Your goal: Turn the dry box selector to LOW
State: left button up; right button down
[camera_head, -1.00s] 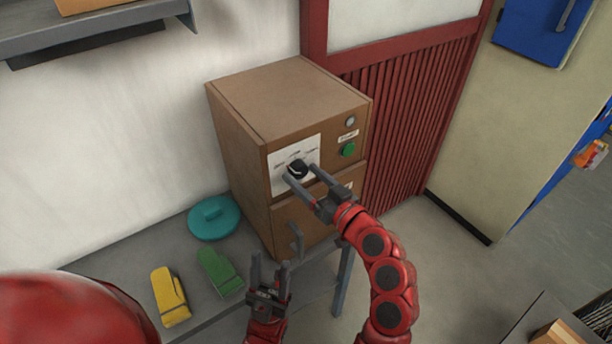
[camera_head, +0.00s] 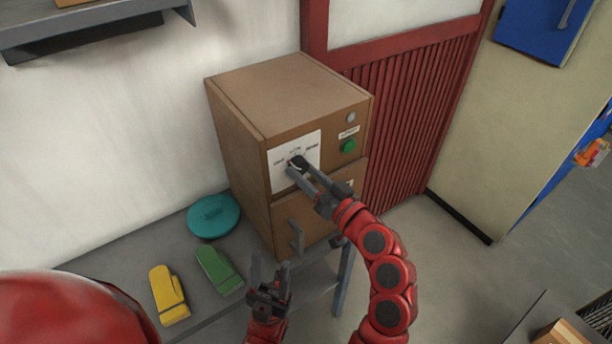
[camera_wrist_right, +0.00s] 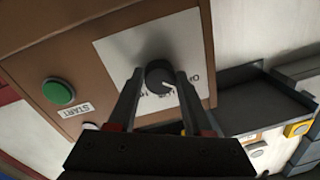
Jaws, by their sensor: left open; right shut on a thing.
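The dry box (camera_head: 235,115) is a brown cabinet on the grey bench. Its selector is a black knob (camera_head: 297,162) on a white plate (camera_head: 283,150) on the front face; the plate's lettering is too small to read surely in the head view. In the right wrist view the knob (camera_wrist_right: 160,76) has a white pointer line and sits between the fingers. My right gripper (camera_head: 300,167) is shut on the knob, and its fingers hide part of it. My left gripper (camera_head: 270,272) is open and empty, low in front of the box, near the grey door handle (camera_head: 296,236).
A green START button (camera_head: 348,146) and a grey round lamp (camera_head: 351,117) are right of the plate. A teal round lid (camera_head: 213,216), a green mitt (camera_head: 218,270) and a yellow mitt (camera_head: 168,295) lie on the bench (camera_head: 120,262) at the left.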

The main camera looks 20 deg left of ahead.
jog(key=shift+f+m+b, duration=0.1)
jog(key=shift+m+b, duration=0.25)
jog(key=shift+m, duration=0.55)
jog(key=m, duration=0.2)
jog(key=shift+m+b, duration=0.3)
jog(key=shift+m, duration=0.1)
jog(key=shift+s+a+m+t, duration=0.1)
jog(key=shift+m+t, duration=0.3)
jog(key=shift+m, duration=2.3)
jog(key=shift+c, duration=1.6)
grip_release()
